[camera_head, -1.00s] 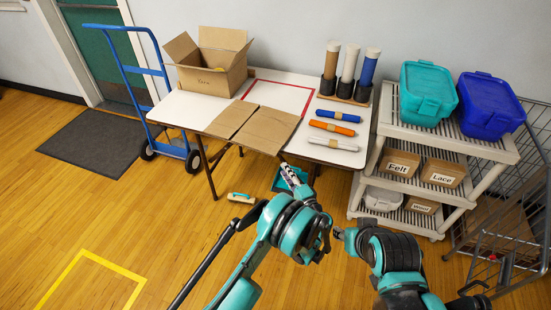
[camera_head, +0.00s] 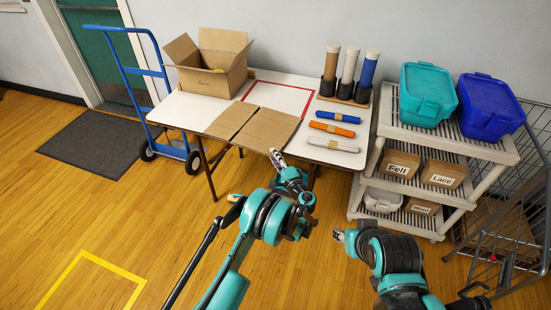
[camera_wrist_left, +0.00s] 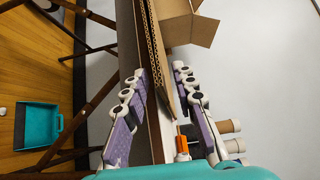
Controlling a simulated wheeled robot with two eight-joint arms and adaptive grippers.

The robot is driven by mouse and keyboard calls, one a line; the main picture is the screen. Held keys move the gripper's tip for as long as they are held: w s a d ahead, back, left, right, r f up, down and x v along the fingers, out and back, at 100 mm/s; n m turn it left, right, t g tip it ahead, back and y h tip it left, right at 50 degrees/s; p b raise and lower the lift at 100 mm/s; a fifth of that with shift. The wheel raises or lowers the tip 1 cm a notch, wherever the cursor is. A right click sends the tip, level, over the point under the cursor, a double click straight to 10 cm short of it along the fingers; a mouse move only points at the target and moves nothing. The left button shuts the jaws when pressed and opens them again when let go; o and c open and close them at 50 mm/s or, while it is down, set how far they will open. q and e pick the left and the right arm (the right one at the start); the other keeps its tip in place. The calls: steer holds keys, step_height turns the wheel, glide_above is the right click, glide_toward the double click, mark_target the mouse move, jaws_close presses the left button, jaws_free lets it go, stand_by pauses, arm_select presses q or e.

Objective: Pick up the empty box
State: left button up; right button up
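An open cardboard box (camera_head: 212,82) with raised flaps stands at the back left of the white table (camera_head: 180,110). It bears a small label, and something yellow shows inside. A flat, folded piece of cardboard (camera_head: 265,130) lies at the table's front edge. My left gripper (camera_head: 277,157) is at that edge, close to the cardboard's front corner. In the left wrist view its fingers (camera_wrist_left: 161,76) are spread, with the cardboard's edge (camera_wrist_left: 155,45) and table edge seen between or beyond them; contact is unclear. My right gripper (camera_head: 338,235) is low, away from the table; its fingers are too small to judge.
Blue, orange and white rolls (camera_head: 332,129) lie right of the cardboard. Upright rolls stand in a holder (camera_head: 345,92) behind. A shelf (camera_head: 390,130) with bins is at the right, a wire cart (camera_head: 510,240) beyond. A blue hand truck (camera_head: 150,72) stands left.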

arm_select(q)
jaws_close()
steer(key=shift+r, duration=0.1)
step_height(320, 180, up, 2)
steer(key=shift+r+p, duration=0.25)
steer(key=shift+p, duration=0.35)
steer(key=shift+f, duration=0.1)
steer(key=shift+s, duration=0.1)
steer(key=s+d+r, duration=0.2)
steer(key=s+d, duration=0.1)
steer(key=s, duration=0.3)
steer(key=s+d+r, duration=0.3)
steer(key=s, duration=0.3)
steer(key=shift+s+d, duration=0.15)
